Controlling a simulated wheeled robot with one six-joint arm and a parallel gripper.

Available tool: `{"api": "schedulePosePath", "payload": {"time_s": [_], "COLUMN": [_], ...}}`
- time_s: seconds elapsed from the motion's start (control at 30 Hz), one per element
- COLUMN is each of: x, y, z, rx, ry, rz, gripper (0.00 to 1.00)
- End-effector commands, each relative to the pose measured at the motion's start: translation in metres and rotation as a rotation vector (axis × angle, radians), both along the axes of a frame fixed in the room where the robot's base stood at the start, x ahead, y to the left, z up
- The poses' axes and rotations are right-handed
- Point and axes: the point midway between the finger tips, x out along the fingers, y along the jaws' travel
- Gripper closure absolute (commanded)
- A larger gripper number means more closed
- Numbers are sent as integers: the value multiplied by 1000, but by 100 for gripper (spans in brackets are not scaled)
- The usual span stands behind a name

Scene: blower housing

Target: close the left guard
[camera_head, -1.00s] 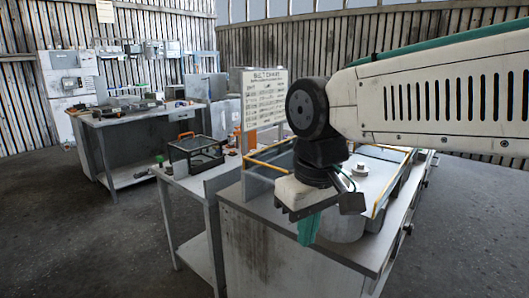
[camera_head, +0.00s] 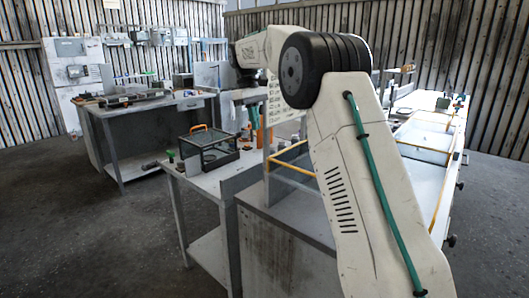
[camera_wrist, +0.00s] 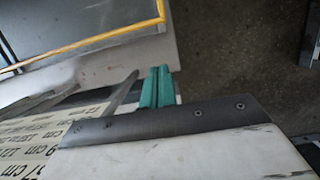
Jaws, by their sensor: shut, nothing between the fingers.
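A clear, yellow-edged guard panel (camera_head: 287,172) stands at the left end of the near bench in the head view, partly hidden behind my arm. More yellow-edged panels (camera_head: 424,154) lie along the bench to the right of my arm. In the wrist view, a yellow-edged panel (camera_wrist: 75,28) fills the upper left. My gripper (camera_wrist: 157,82) shows green fingers, shut and empty, to the right of and below that panel's yellow edge, apart from it. In the head view, my gripper is up beyond the bench's left end, small and hard to make out.
A printed chart board (camera_head: 283,103) stands behind the left panel, and its lettering (camera_wrist: 32,140) is close to my gripper in the wrist view. A side table (camera_head: 205,184) carries a clear box (camera_head: 208,150) with an orange handle. Bare floor (camera_head: 80,230) lies at the left.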

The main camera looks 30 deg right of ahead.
Motion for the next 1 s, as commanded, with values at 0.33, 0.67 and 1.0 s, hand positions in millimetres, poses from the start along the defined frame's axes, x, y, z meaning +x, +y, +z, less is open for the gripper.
{"api": "schedulePosePath", "payload": {"time_s": [0.33,0.67,1.0], "x": [8,-8,-43], "y": [-11,-15,-26], "z": [-28,-96,-107], "rx": [2,2,0], "ry": [15,16,12], "rz": [7,8,9], "gripper": [100,100,100]}}
